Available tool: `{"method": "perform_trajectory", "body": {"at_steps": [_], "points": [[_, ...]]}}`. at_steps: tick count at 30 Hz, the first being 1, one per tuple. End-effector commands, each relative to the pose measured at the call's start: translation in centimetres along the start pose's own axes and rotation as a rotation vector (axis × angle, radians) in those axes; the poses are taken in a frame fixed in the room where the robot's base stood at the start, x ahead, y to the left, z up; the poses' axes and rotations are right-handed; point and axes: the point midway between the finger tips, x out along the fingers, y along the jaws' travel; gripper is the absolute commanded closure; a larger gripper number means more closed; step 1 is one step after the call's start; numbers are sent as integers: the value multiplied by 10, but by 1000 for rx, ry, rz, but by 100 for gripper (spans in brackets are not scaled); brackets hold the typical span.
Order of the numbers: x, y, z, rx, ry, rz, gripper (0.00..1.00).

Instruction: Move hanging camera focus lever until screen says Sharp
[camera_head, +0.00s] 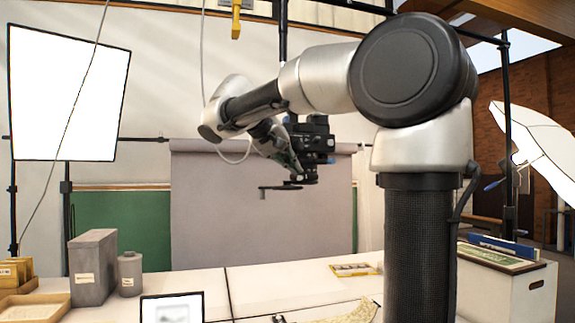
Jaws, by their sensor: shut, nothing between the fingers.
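The hanging camera (312,138) is a dark body with blue parts, below a black vertical pole. The focus lever (272,188) is a thin dark arm reaching left from the lens at its underside, with a short tip hanging down. My gripper (296,172) is shut and empty, angled down close beside the camera's left side, above the lever. Dark parts overlap there, so I cannot tell whether the fingers touch the lever. A black-framed screen (185,300) at the bottom edge shows a pale, blurred picture. It is cut off and no word is readable.
Grey boxes (93,268) and a grey canister (130,273) stand at the table's left. A small tray (354,269) and a yellowish sheet (345,312) lie on the pale table (270,285). A white box (505,290) stands at right. A yellow hanging control (236,20) is above.

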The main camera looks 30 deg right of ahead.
Motion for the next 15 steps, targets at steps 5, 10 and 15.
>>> {"method": "perform_trajectory", "body": {"at_steps": [5,10,15], "points": [[4,12,6,-26,26,-26,100],[5,11,7,-27,26,-26,100],[4,11,6,-27,26,-26,100]]}}
